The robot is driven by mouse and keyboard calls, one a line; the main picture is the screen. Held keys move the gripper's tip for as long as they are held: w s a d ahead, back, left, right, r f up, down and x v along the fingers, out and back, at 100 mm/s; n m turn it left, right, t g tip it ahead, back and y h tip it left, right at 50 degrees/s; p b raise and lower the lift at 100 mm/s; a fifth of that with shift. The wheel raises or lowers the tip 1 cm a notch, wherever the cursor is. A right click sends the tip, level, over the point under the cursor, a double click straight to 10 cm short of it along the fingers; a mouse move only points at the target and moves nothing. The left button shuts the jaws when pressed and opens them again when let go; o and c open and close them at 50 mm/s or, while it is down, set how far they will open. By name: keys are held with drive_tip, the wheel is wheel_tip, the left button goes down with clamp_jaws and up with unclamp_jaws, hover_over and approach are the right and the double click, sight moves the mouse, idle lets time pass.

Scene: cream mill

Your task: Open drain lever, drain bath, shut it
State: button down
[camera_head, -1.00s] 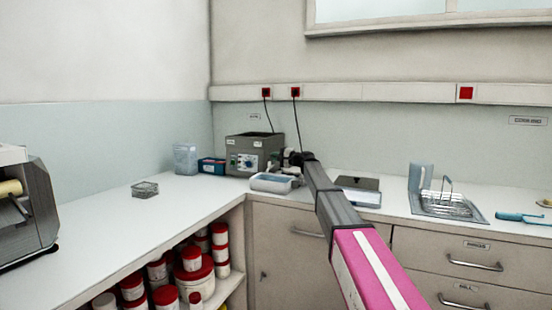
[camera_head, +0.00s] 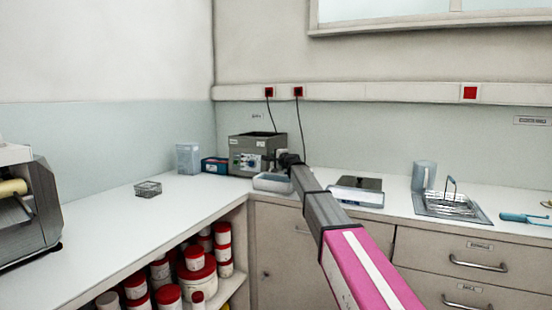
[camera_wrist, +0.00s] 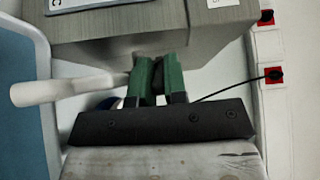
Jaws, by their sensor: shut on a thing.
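The bath is a grey box (camera_head: 257,150) with a dial panel, standing at the back corner of the counter; its side fills the top of the wrist view (camera_wrist: 150,32). The tray also shows in front of the bath in the head view (camera_head: 272,184). My gripper (camera_wrist: 157,80), with green fingers, is at the bath's side beside the spout's root. It is shut on the drain lever, which is mostly hidden between the fingers. In the head view my gripper (camera_head: 287,160) covers the drain.
A cable (camera_head: 301,125) hangs down behind my gripper.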

idle(0.3)
drive_tip(key=c, duration=1.2)
unclamp_jaws()
drive_tip(key=shift+o, duration=0.2)
drive_tip(key=shift+f, duration=0.1)
